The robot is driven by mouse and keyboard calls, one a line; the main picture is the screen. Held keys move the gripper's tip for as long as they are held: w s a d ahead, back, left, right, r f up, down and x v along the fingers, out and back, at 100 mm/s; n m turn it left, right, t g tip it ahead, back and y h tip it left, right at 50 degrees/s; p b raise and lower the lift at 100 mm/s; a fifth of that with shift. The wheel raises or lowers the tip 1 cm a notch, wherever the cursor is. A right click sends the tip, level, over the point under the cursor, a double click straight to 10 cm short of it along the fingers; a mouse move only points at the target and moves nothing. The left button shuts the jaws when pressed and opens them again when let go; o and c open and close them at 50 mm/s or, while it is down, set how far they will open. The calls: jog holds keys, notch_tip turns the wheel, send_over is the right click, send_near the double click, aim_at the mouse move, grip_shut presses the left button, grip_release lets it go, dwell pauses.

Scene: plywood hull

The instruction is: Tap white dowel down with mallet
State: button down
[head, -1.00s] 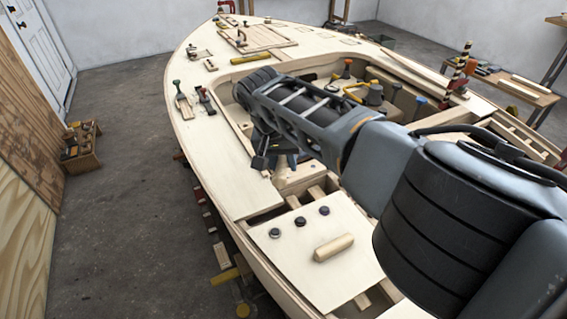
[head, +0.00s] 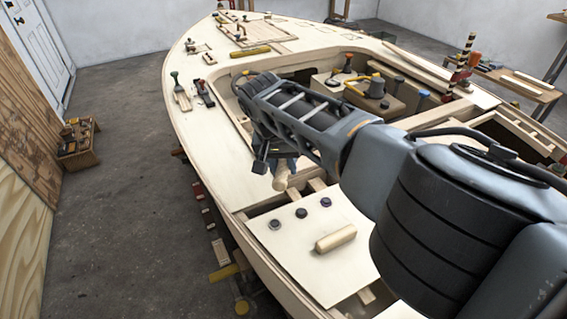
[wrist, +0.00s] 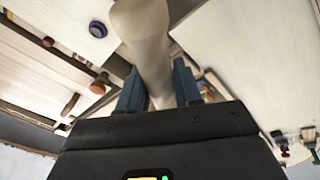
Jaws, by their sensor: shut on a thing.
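My gripper (wrist: 160,92) is shut on a pale beige wooden thing (wrist: 145,35), which fills the upper middle of the wrist view. It is wide at the far end and narrows between my blue fingers; it looks like the mallet, but its full shape is cut off. In the head view its pale end (head: 282,181) shows below my gripper, above the boat's deck opening. Three dark round caps (head: 301,213) stand in a row on the pale deck panel (head: 290,250); one is purple. I cannot pick out a white dowel.
A pale wooden cylinder (head: 336,238) lies on the deck panel, near the caps. Clamps and small tools (head: 203,92) stand on the far left deck.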

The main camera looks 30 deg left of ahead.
notch_tip(320, 180, down, 5)
jog(key=b, duration=0.5)
notch_tip(320, 180, up, 6)
jog(key=p, duration=0.5)
jog(key=shift+f, duration=0.25)
jog(key=shift+f, duration=0.1)
